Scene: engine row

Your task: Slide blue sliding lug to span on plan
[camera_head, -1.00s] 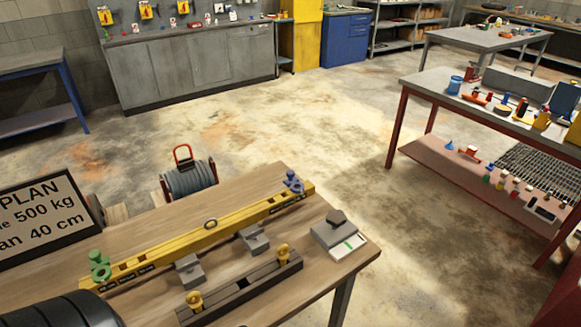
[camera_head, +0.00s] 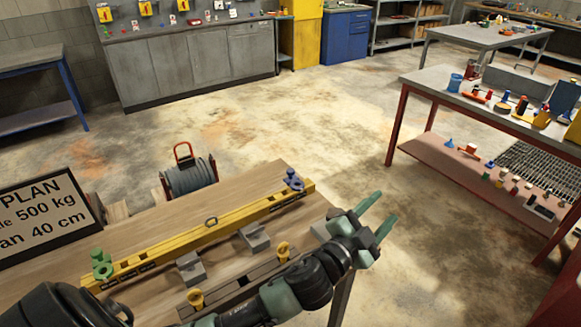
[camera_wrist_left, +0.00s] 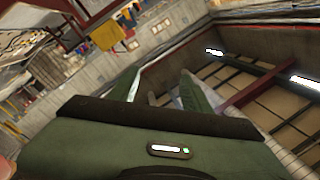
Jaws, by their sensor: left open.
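The blue sliding lug (camera_head: 292,181) sits at the far right end of the yellow spreader beam (camera_head: 180,244). A green lug (camera_head: 101,265) sits at the beam's left end. The beam lies on the wooden table, with a ring near its middle. The plan sign (camera_head: 42,217) stands at the left and reads "500 kg" and "40 cm"; its left edge is cut off. My left gripper (camera_head: 378,211) is open and empty, to the right of the blue lug and apart from it. Its green fingers also show in the left wrist view (camera_wrist_left: 160,92). My right gripper is not seen.
Two grey blocks (camera_head: 190,268) stand in front of the beam. A dark bar with yellow lugs (camera_head: 196,297) lies nearer, partly behind my arm. A cable reel (camera_head: 188,176) stands behind the table. A red-legged bench (camera_head: 440,88) with tools is at right.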

